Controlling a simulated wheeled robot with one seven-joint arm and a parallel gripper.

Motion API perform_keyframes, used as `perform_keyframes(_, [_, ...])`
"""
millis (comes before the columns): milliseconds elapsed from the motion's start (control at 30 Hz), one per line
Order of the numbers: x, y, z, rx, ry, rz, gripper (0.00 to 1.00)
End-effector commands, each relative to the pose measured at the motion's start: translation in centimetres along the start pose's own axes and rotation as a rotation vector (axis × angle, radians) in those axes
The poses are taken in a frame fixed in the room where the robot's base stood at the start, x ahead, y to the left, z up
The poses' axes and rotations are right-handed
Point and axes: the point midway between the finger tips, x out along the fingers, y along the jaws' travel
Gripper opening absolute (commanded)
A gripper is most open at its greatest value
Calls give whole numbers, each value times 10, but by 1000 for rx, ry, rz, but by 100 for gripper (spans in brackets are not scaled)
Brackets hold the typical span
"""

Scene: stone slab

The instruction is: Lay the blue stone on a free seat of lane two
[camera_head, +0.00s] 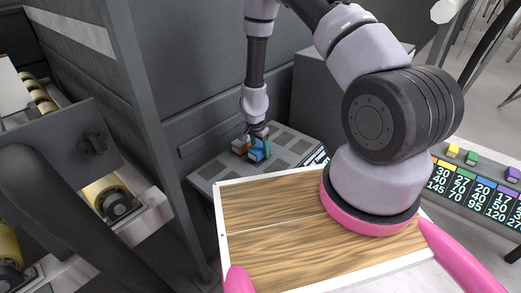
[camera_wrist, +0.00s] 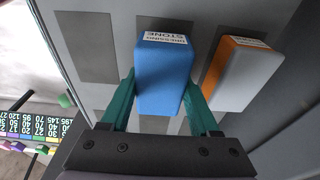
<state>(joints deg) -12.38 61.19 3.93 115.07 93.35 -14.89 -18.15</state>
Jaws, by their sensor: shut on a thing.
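The blue stone (camera_wrist: 162,80) is a block with a white label reading "DRESSING STONE", and it also shows in the head view (camera_head: 259,153). My gripper (camera_head: 258,146) is shut on it, with one teal finger on each side in the wrist view. The grey slab (camera_head: 213,177) has darker rectangular seats. One bare seat (camera_wrist: 86,46) shows left of the blue stone in the wrist view, and other seats are partly covered. I cannot tell whether the blue stone touches the slab, or which lane is lane two.
A grey stone with an orange side (camera_wrist: 240,72) stands close to the right of the blue stone in the wrist view. A grey wall (camera_head: 225,110) rises behind the slab. A board with coloured number columns (camera_head: 480,190) and small coloured blocks is at the right.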

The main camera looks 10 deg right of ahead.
Motion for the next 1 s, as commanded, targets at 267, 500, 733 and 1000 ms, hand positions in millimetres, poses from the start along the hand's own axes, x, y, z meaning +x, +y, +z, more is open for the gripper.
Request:
perform_keyframes(267, [8,0,2,-1,0,0,0])
perform_keyframes(500, [12,0,2,-1,0,0,66])
perform_keyframes(733, [13,2,2,-1,-1,4,92])
perform_keyframes(1000, [14,5,3,0,-1,9,92])
